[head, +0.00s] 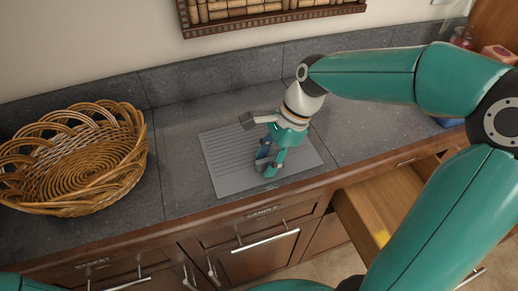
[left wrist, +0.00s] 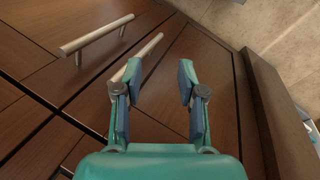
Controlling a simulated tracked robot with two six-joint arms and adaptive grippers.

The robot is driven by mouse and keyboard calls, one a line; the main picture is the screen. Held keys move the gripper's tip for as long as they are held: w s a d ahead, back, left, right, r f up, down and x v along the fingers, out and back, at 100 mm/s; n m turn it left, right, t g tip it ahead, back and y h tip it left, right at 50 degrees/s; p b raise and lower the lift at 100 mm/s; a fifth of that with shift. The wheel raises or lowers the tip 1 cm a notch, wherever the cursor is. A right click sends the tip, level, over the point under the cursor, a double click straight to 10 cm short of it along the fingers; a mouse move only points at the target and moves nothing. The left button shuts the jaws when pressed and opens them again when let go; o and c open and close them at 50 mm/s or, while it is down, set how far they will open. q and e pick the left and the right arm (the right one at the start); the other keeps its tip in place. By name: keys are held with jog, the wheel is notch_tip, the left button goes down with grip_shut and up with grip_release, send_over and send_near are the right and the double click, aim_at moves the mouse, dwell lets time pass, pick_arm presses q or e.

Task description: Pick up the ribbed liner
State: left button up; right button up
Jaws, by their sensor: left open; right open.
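The ribbed liner (head: 226,172) is a flat grey sheet with parallel ridges, lying on the dark countertop in the middle of the head view. My right gripper (head: 266,166) is over the liner, pointing down, with its fingers apart. It hides part of the liner's middle and right side. I cannot tell whether the fingertips touch the liner. My left gripper (left wrist: 158,85) shows in the left wrist view, open and empty, in front of wooden cabinet fronts. The liner is not in that view.
A wicker basket (head: 78,160) stands on the counter to the left of the liner. An open drawer (head: 383,208) juts out below the counter at the right, with something yellow inside. Bar handles (head: 265,241) stick out from the cabinet fronts. Small items stand at the far right.

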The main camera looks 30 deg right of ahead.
jog(key=shift+c, duration=0.2)
grip_shut()
jog(key=shift+r, duration=0.2)
